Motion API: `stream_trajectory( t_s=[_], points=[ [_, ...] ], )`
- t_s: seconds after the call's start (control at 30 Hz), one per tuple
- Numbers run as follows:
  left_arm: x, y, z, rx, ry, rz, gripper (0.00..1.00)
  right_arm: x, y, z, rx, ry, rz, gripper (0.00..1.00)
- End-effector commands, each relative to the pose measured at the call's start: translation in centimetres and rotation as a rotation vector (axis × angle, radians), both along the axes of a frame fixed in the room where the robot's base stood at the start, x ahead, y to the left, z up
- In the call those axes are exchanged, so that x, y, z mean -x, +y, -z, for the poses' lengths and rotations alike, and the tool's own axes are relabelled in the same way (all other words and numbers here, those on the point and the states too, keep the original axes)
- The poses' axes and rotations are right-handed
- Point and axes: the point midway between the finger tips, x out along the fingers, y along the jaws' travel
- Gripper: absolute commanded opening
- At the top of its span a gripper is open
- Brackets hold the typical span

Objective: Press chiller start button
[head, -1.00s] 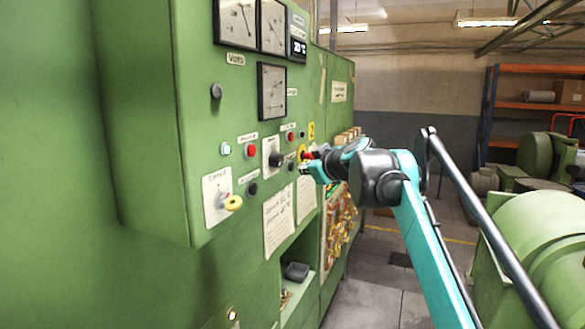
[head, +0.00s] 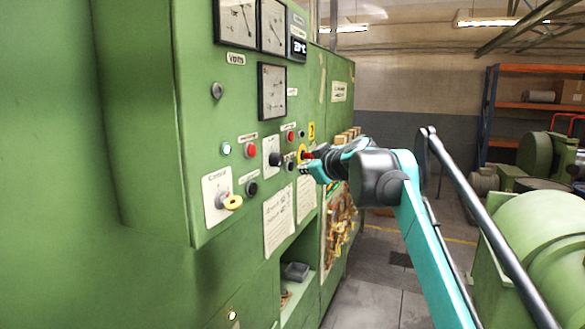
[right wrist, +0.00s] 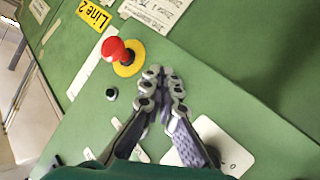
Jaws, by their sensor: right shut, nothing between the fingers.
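The green control panel (head: 215,110) carries several small buttons, and its labels are too small to tell which one reads chiller start. My right gripper (head: 303,169) is at the panel, beside the red mushroom button on a yellow ring (head: 302,153). In the right wrist view my right gripper (right wrist: 162,82) has its fingertips together with nothing between them. The red mushroom button (right wrist: 114,50) lies left of and above the fingertips there, and a small black button (right wrist: 111,94) lies to their left. Whether the fingertips touch the panel I cannot tell. My left gripper is out of view.
An open recess (head: 294,271) lies below. Green machinery (head: 535,240) stands at right, with clear floor between.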

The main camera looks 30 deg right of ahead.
Motion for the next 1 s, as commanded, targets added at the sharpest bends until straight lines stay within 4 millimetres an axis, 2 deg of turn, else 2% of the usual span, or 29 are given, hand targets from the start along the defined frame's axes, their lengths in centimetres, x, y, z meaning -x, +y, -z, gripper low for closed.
stream_trajectory(
  t_s=[1.0],
  points=[
    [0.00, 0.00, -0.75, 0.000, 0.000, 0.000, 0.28, -0.93, 0.82, -0.05, 0.000, 0.000, -0.001, 0.00]
  ],
)
